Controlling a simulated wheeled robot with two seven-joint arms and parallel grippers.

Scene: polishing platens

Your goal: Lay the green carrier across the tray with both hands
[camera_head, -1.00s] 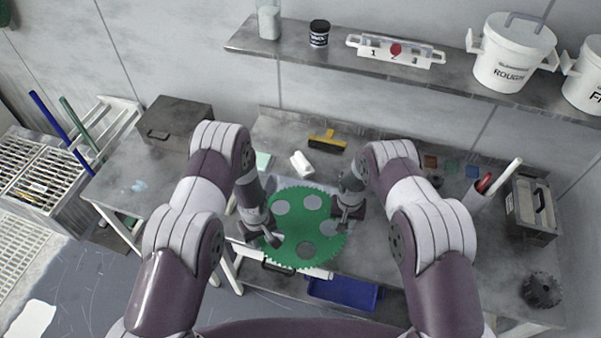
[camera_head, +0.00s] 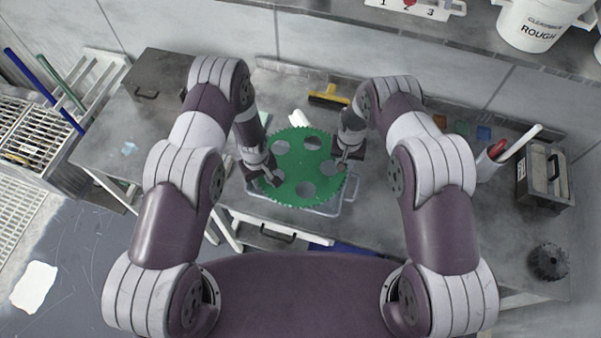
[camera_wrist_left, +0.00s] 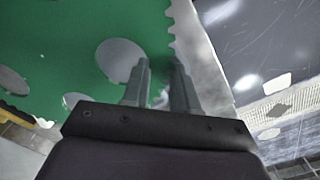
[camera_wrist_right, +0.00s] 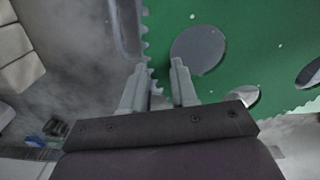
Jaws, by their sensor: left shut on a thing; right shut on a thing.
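The green carrier (camera_head: 300,172) is a flat toothed disc with several round holes, held between my two hands over the metal tray (camera_head: 340,207). The tray's rim and handle show past the carrier's near right edge; most of the tray is hidden. My left gripper (camera_head: 270,172) is shut on the carrier's left edge, which also fills the left wrist view (camera_wrist_left: 70,40). My right gripper (camera_head: 345,165) is shut on its right edge, as in the right wrist view (camera_wrist_right: 240,45). I cannot tell whether the carrier touches the tray.
A grey box (camera_head: 160,80) stands at the back left. A caddy (camera_head: 545,175) and a dark gear-like part (camera_head: 547,262) sit at the right. A shelf with white buckets (camera_head: 540,22) runs above.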

